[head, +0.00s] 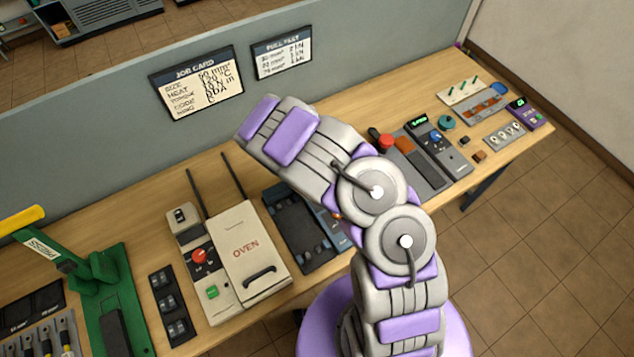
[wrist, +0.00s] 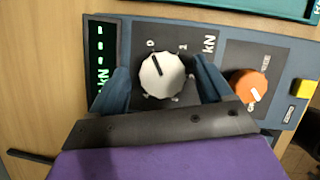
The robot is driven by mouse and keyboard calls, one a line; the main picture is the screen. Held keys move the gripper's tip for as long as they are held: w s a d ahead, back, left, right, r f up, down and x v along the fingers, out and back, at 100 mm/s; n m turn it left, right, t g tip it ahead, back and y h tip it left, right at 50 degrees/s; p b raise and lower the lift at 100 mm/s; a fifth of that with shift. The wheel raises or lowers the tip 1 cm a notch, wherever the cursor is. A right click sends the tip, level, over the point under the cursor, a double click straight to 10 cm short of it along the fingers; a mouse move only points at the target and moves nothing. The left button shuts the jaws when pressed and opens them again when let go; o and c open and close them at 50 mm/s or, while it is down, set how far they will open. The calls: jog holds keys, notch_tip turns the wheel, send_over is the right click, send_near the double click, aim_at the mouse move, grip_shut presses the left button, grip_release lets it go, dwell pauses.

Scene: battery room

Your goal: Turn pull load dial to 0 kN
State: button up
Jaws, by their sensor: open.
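The pull load dial (wrist: 162,75) is a round white knob with a black pointer line, on a dark panel (wrist: 215,50) marked 0, 1 and kN in the wrist view. The pointer is tilted up and left, at or very near the 0 mark. Lower scale marks are partly hidden by the knob and my gripper. My gripper (wrist: 161,68) is open, with one blue finger on each side of the dial. I cannot tell whether the fingers touch it. In the head view my arm covers the gripper, and I cannot make out the dial.
An orange knob (wrist: 249,86) and a yellow button (wrist: 305,89) sit right of the dial; a green display (wrist: 101,55) is left. In the head view, the oven (head: 245,250) and green press (head: 105,290) stand left on the bench. A pull test card (head: 283,52) hangs on the partition.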

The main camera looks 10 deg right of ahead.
jog(key=p+v, duration=0.1)
jog(key=v, duration=1.6)
jog(key=shift+w+a+r, duration=0.1)
jog(key=shift+r, duration=0.05)
jog(key=s+d+r+m+g+b, duration=0.2)
jog(key=s+d+r+m+b, duration=0.75)
jog(key=m, duration=0.35)
jog(key=s+a+m+g+y+b, duration=0.1)
jog(key=s+m+y+b, duration=0.1)
jog(key=s+m, duration=0.4)
jog(key=s+a+m+g+y+b, duration=0.1)
jog(key=s+m+b, duration=0.3)
jog(key=s, duration=1.1)
jog(key=shift+a+m+y, duration=0.4)
jog(key=shift+a+m, duration=0.3)
jog(key=shift+m, duration=0.2)
